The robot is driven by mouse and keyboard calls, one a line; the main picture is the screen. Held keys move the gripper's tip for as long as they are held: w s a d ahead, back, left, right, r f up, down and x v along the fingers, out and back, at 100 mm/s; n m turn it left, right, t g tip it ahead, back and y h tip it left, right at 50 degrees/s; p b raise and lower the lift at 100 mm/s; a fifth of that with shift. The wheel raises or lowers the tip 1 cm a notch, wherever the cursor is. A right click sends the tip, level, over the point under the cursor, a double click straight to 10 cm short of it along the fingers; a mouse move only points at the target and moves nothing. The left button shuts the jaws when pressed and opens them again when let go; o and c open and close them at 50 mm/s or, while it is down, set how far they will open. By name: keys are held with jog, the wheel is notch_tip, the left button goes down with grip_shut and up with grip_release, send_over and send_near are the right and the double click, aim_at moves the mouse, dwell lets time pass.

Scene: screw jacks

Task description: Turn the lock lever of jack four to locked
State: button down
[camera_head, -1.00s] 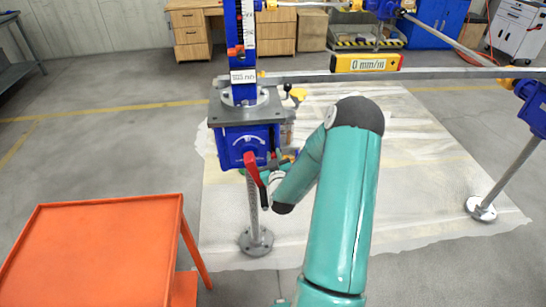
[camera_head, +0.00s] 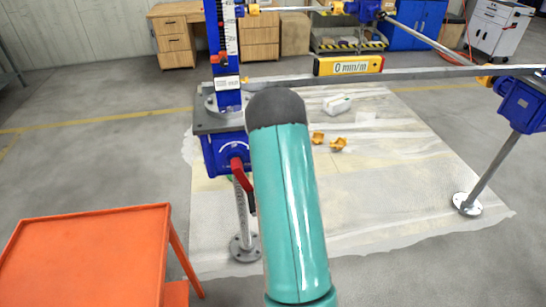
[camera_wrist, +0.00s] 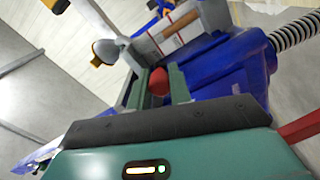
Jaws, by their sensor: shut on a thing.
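The near jack, a blue body (camera_head: 222,152) under a grey plate, stands on a threaded screw at the left centre of the head view. I cannot read a number on it. In the wrist view its blue housing (camera_wrist: 225,75) lies close beside my fingers. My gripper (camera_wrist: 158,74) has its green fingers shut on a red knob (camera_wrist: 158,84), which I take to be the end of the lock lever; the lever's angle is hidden. In the head view my arm covers the gripper and the jack's right side. A red crank handle (camera_head: 241,173) hangs on the jack's front.
An orange table (camera_head: 85,255) stands at lower left. Yellow pieces (camera_head: 338,144) and a white object (camera_head: 337,104) lie on the floor sheet (camera_head: 400,190), which has free room.

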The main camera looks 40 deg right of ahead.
jog(key=n, duration=0.1)
jog(key=r+n, duration=0.2)
jog(key=shift+s+d+r+n, duration=0.1)
jog(key=shift+s+d+n, duration=0.2)
jog(key=shift+d+n, duration=0.1)
jog(key=shift+s+d+r+n, duration=0.15)
jog(key=shift+r+n, duration=0.55)
jog(key=shift+n, duration=0.3)
jog(key=shift+s+d+r+n, duration=0.1)
jog(key=shift+r+n, duration=0.55)
jog(key=shift+n, duration=0.35)
jog(key=c, duration=1.3)
grip_release()
jog(key=shift+d+r, duration=0.1)
jog(key=shift+r, duration=0.05)
jog(key=shift+s, duration=0.1)
jog(key=v, duration=1.3)
jog(key=shift+s+a, duration=0.2)
jog(key=shift+a, duration=0.15)
